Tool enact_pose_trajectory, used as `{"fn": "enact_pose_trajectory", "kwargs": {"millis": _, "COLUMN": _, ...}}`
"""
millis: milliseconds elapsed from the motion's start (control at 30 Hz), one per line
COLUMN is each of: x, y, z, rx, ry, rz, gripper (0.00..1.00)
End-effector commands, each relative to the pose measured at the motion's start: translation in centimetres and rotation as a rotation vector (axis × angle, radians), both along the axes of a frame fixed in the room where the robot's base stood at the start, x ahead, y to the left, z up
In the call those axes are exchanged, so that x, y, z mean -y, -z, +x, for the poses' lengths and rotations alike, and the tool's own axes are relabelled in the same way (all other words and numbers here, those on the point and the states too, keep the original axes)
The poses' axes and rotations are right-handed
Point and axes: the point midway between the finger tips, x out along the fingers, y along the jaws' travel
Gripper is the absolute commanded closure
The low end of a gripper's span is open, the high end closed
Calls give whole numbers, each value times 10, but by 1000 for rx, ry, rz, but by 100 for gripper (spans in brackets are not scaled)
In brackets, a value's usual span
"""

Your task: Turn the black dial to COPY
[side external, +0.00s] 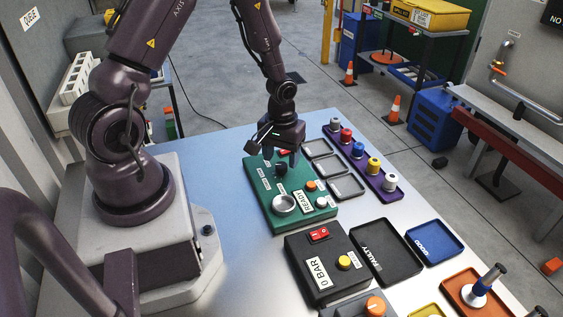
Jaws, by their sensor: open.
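The black dial (281,169) sits on the upper part of a green panel (265,207) on the table. My gripper (275,156) points down just above the dial, with its fingers apart and nothing seen between them. The fingers partly overlap the dial in this view, and I cannot tell whether they touch it. Small white labels (267,186) lie around the dial, too small to read, so I cannot tell which one is COPY or where the dial points.
The green panel also holds a round metal cup (284,205), an orange knob (310,186) and a READY label. A black 0 BAR box (322,268) stands in front. Empty frames (346,187) and a purple rack (364,163) of coloured spools lie to the right.

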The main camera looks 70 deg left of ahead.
Motion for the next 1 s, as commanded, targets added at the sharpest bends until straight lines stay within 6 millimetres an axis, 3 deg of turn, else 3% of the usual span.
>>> {"fn": "enact_pose_trajectory", "kwargs": {"millis": 200, "x": 0, "y": 22, "z": 0, "rx": 0, "ry": 1, "rz": 0, "gripper": 44}}
{"fn": "enact_pose_trajectory", "kwargs": {"millis": 533, "x": 0, "y": 24, "z": 0, "rx": 1, "ry": 0, "rz": 1, "gripper": 44}}
{"fn": "enact_pose_trajectory", "kwargs": {"millis": 767, "x": 0, "y": 24, "z": 0, "rx": 1, "ry": 1, "rz": 1, "gripper": 93}}
{"fn": "enact_pose_trajectory", "kwargs": {"millis": 1000, "x": 0, "y": 24, "z": 0, "rx": 1, "ry": 15, "rz": 1, "gripper": 93}}
